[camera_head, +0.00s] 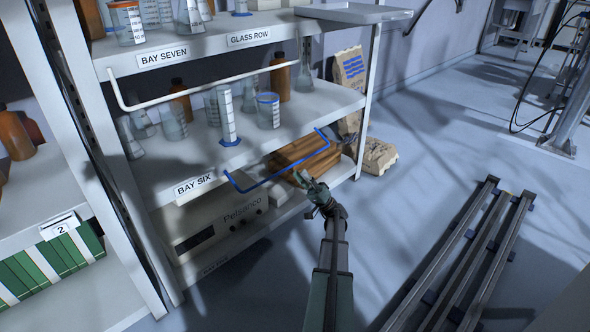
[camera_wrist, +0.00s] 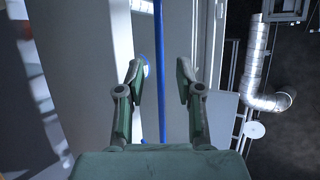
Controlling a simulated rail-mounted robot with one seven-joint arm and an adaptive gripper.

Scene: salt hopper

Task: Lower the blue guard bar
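The blue guard bar (camera_head: 282,171) runs along the front of the BAY SIX shelf (camera_head: 160,180), bent back toward the shelf at both ends. It hangs around the shelf's front edge level. My gripper (camera_head: 309,183) is close to the bar's right half, on the aisle side and slightly below it. In the wrist view the blue bar (camera_wrist: 160,70) runs upright through the gap between the fingers of my gripper (camera_wrist: 158,78). The fingers are apart and neither visibly touches the bar. I cannot tell whether the bar lies between the fingertips or beyond them.
A white guard bar (camera_head: 200,93) crosses the shelf opening above. Glassware and brown bottles (camera_head: 280,76) stand behind the bars. A Pelsanco instrument (camera_head: 225,222) sits below. Paper sacks (camera_head: 375,155) stand at the shelf's right end. Floor rails (camera_head: 465,255) lie to the right.

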